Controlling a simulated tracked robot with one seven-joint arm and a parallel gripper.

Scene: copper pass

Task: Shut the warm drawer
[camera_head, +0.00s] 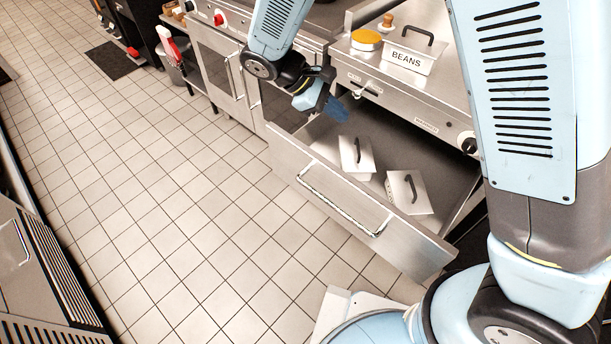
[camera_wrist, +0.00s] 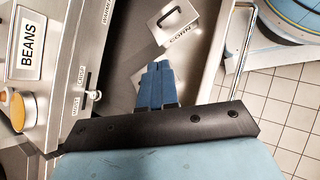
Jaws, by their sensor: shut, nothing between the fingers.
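The warm drawer (camera_head: 417,252) is pulled out of the steel cabinet, with its long bar handle (camera_head: 340,199) on the front panel. Two steel pans with lids and dark handles, the farther one (camera_head: 357,156) and the nearer one (camera_head: 409,190), sit inside it. My gripper (camera_head: 340,110) is shut and empty, above the back left part of the drawer, behind its front panel. In the wrist view my gripper's blue fingers (camera_wrist: 157,80) are together over the drawer's interior. A pan labelled CORN (camera_wrist: 172,22) and the drawer's front edge (camera_wrist: 213,52) show beyond them.
A BEANS pan (camera_head: 408,59) and a yellow-topped container (camera_head: 367,39) stand on the counter above the drawer. A control knob (camera_head: 467,142) is on the cabinet's right. Tiled floor (camera_head: 190,220) before the drawer is clear. A dark mat (camera_head: 110,60) lies far left.

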